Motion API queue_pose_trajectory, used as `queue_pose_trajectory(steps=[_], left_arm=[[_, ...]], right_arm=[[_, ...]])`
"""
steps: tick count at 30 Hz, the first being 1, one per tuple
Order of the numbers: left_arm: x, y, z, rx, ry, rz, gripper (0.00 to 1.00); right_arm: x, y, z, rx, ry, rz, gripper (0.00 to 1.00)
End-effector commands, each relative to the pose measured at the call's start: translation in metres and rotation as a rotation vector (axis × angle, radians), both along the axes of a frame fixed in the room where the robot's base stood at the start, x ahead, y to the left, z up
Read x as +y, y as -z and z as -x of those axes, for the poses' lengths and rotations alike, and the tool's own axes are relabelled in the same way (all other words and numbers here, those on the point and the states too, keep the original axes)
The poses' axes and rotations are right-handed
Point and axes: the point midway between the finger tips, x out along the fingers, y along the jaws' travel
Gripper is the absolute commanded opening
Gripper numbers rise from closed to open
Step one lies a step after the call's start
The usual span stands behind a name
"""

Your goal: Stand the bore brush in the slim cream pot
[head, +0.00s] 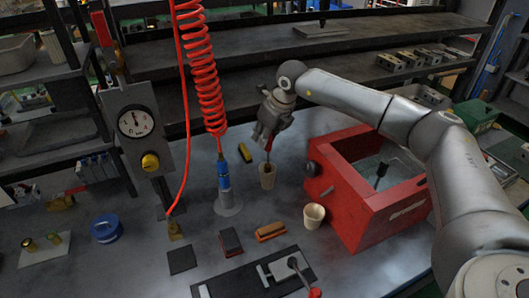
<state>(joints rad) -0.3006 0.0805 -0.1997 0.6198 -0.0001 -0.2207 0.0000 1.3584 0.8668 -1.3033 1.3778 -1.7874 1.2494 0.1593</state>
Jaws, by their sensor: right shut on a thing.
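My right gripper (268,138) points down over the bench, just above the slim cream pot (267,178). It is shut on the bore brush (268,147), of which only a short, thin, reddish-dark part shows below the fingers. The brush is roughly upright and its lower end is at the pot's mouth; I cannot tell how far inside it is. The pot stands upright on the grey bench. My left gripper is not in view.
A wider cream pot (314,216) stands nearer, beside a red open box (375,190). A blue air tool (223,175) hangs on a red coiled hose (203,70) left of the slim pot. Brushes and blocks (270,231) lie in front. A gauge panel (136,125) stands left.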

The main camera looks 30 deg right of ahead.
Motion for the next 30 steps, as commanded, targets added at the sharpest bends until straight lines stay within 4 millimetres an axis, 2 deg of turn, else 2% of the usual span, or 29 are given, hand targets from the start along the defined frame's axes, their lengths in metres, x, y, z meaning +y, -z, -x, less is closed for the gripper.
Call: queue_pose_trajectory(steps=[11, 23, 24, 28, 30], left_arm=[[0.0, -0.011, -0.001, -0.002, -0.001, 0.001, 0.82], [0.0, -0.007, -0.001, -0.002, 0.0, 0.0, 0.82], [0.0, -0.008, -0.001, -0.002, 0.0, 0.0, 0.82], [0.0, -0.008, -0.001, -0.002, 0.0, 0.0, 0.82], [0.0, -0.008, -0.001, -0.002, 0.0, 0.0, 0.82]], right_arm=[[0.0, 0.042, 0.0, 0.001, 0.001, 0.0, 0.0], [0.0, 0.05, 0.0, -0.001, 0.0, 0.0, 0.0], [0.0, 0.049, 0.0, -0.001, 0.0, 0.0, 0.25], [0.0, 0.049, 0.0, 0.0, 0.0, 0.0, 0.41], [0.0, 0.049, 0.0, 0.0, 0.0, 0.0, 0.42]])
